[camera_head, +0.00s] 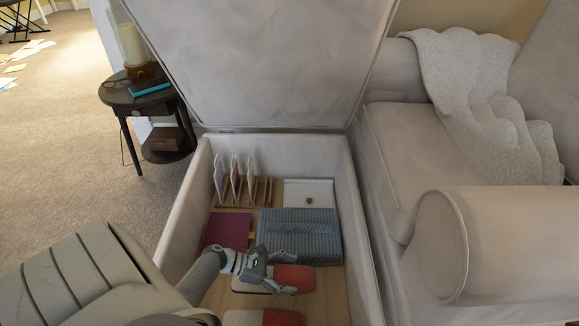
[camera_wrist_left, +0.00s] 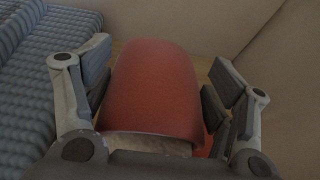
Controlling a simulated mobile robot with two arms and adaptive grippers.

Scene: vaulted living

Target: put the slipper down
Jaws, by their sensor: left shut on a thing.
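My left gripper (camera_head: 277,274) reaches down into the open storage box and is shut on a red slipper (camera_head: 298,278) with a pale sole. The left wrist view shows the red slipper (camera_wrist_left: 155,95) between the two fingers, its rounded upper facing the camera. The slipper is low in the box, just in front of the blue-grey ribbed item; I cannot tell whether it touches the box floor. A second red and pale slipper (camera_head: 282,318) lies nearer, cut off by the bottom edge. My right gripper is not in view.
The upholstered box (camera_head: 352,205) has its lid (camera_head: 265,65) raised. Inside are a folded blue-grey ribbed item (camera_head: 300,235), a maroon flat item (camera_head: 228,230), upright cards (camera_head: 235,180) and a white tray (camera_head: 320,188). A sofa (camera_head: 400,150) stands right, a dark side table (camera_head: 120,97) left.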

